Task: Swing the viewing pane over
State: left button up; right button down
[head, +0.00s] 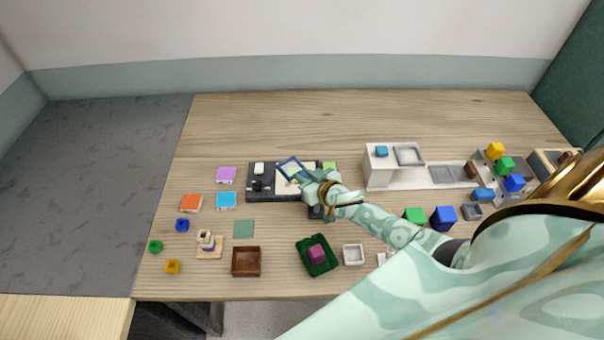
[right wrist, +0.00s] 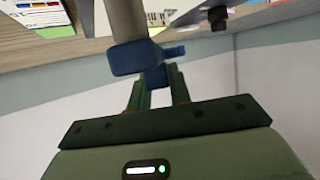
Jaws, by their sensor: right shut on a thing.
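The viewing pane (head: 291,168), a see-through square in a blue frame, stands tilted over the white field of a dark device (head: 262,196). My right gripper (head: 306,179) is at the lower right of the pane. In the right wrist view, my right gripper's green fingers (right wrist: 160,88) are shut on a blue part (right wrist: 142,59) of the pane, likely its grip. The gripper and forearm hide the right part of the device in the head view. My left gripper is not in view.
A white counter unit (head: 378,176) stands to the right, with several coloured cubes beyond it. A brown tray (head: 234,262) and a dark green tray (head: 304,247) lie nearer. Coloured tiles lie left of the device. The back of the table (head: 300,120) is clear.

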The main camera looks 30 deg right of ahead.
jog(key=shift+d+m+h, duration=0.2)
jog(key=shift+m+h, duration=0.3)
jog(key=shift+h, duration=0.1)
jog(key=shift+d, duration=0.1)
jog(key=c, duration=1.3)
grip_release()
jog(key=shift+s+r, duration=0.1)
jog(key=shift+s, duration=0.05)
jog(key=p+v, duration=0.2)
jog(key=v, duration=0.5)
jog(key=shift+r+p, duration=0.1)
jog(key=shift+p, duration=0.2)
jog(key=v, duration=0.9)
jog(key=shift+s+p, duration=0.1)
jog(key=shift+p, duration=0.3)
